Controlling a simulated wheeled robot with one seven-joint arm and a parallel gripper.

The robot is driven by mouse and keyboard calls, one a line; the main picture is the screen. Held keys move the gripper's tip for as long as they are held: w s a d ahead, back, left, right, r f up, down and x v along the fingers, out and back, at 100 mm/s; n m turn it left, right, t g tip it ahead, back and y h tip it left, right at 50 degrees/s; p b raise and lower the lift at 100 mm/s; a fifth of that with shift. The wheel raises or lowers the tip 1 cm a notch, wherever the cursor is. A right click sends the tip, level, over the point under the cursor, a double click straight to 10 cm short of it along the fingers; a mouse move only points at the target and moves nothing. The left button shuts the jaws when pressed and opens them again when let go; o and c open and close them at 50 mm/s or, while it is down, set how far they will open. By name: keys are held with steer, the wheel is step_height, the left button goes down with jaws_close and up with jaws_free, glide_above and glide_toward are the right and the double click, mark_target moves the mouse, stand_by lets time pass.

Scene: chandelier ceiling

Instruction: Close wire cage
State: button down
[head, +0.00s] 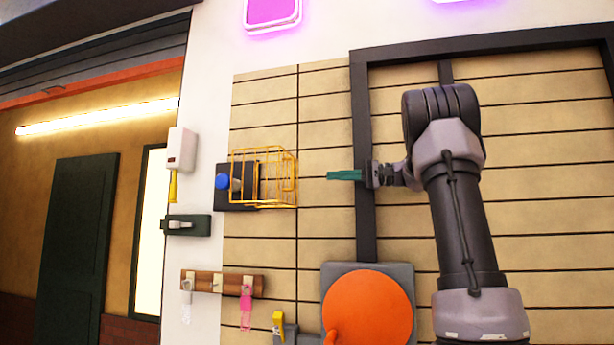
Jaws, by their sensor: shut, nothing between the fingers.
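The yellow wire cage (283,180) is mounted on the slatted wall in the head view, at a dark backplate (238,203). The cage stands out from the wall and reaches past the plate's right side. A blue knob (222,181) shows at the cage's left edge, not clearly covered by it. I cannot tell exactly how far the cage is swung. My gripper (332,175) is to the right of the cage, at about the same height, with teal fingers pointing left. It is shut and empty, with a visible gap between its tips and the cage.
An orange disc (368,308) on a grey plate is below my gripper. A wooden hook rack (222,284) with hanging tags is below the cage. A white box (182,149) and a dark green fixture (186,225) are to its left. A dark frame (362,220) runs behind my gripper.

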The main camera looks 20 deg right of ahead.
steer(key=a, duration=0.9)
